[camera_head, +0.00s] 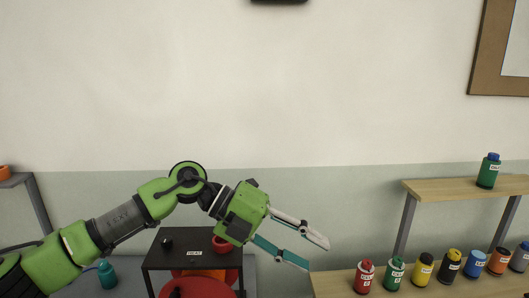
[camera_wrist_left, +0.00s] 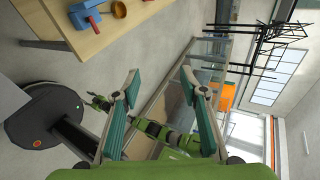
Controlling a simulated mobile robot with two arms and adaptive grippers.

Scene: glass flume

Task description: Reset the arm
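My left arm comes in from the left in the head view and is bent at the elbow. Its left gripper (camera_head: 316,255) points right and down, with its two fingers spread apart and nothing between them. In the left wrist view the left gripper (camera_wrist_left: 160,78) also shows open and empty, with green pads on both fingers. A green arm of mine shows small behind the fingers in that view. I cannot make out the state of its gripper. My right gripper does not show in the head view.
Below the left gripper stands a dark table (camera_head: 165,261) with a red cup (camera_head: 222,244). At right, several coloured bottles stand on a wooden bench (camera_head: 325,284); a green bottle (camera_head: 488,171) stands on the raised shelf (camera_head: 440,189). A teal bottle (camera_head: 106,273) is at left. Air above is clear.

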